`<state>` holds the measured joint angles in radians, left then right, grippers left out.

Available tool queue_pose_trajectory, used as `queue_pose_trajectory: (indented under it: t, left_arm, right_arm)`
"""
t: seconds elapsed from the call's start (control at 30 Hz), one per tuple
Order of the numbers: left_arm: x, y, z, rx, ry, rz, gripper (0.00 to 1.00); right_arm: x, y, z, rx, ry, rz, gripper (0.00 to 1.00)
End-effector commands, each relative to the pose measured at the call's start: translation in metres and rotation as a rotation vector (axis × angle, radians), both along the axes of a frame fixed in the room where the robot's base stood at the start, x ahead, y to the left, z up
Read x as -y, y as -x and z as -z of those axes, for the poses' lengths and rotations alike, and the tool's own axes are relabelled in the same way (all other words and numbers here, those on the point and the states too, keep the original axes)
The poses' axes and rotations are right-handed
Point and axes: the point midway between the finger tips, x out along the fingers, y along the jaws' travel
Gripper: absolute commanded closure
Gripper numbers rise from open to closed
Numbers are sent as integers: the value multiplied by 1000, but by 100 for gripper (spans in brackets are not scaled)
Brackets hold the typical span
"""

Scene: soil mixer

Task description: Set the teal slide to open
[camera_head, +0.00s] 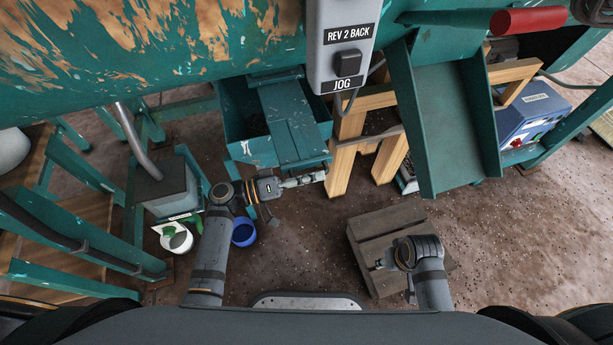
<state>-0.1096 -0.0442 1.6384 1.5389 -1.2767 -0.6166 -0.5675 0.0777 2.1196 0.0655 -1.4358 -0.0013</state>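The teal slide (290,124) is a long flat plate lying over a teal box (237,118) under the machine, in the upper middle of the head view. Its near end has a raised lip. My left gripper (318,177) points right, just below this lip. It overlaps the lip's lower edge in the picture; I cannot tell whether they touch. Its fingers are too small to show whether they are open or shut on the lip. My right gripper (381,264) is low over a wooden crate, away from the slide, mostly hidden behind its own wrist.
A grey control box (341,40) labelled "REV 2 BACK" and "JOG" hangs above the slide. Wooden posts (345,150) and a teal chute (450,120) stand right of it. A slatted crate (380,225), blue cup (244,232) and white pot (177,240) are below.

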Motion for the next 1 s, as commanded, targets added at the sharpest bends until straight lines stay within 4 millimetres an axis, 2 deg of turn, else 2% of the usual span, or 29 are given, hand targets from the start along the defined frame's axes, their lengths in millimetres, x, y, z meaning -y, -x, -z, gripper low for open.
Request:
queue_pose_trajectory:
  t: [0.13,0.23,0.5,0.63,0.8,1.0]
  left_arm:
    - [-3,1,0,1,-1,-1,64]
    - [-16,5,1,1,-5,0,64]
    - [-78,24,2,-1,-8,2,64]
    - [-100,31,2,-2,-5,1,64]
    - [-114,35,1,-2,-2,1,64]
    - [-115,36,0,-1,1,1,64]
  right_arm:
    - [0,0,0,0,0,0,60]
    - [0,0,0,0,0,0,60]
    - [0,0,0,1,0,0,60]
    - [0,0,0,1,0,0,60]
    - [0,0,0,1,0,0,60]
    - [0,0,0,1,0,0,60]
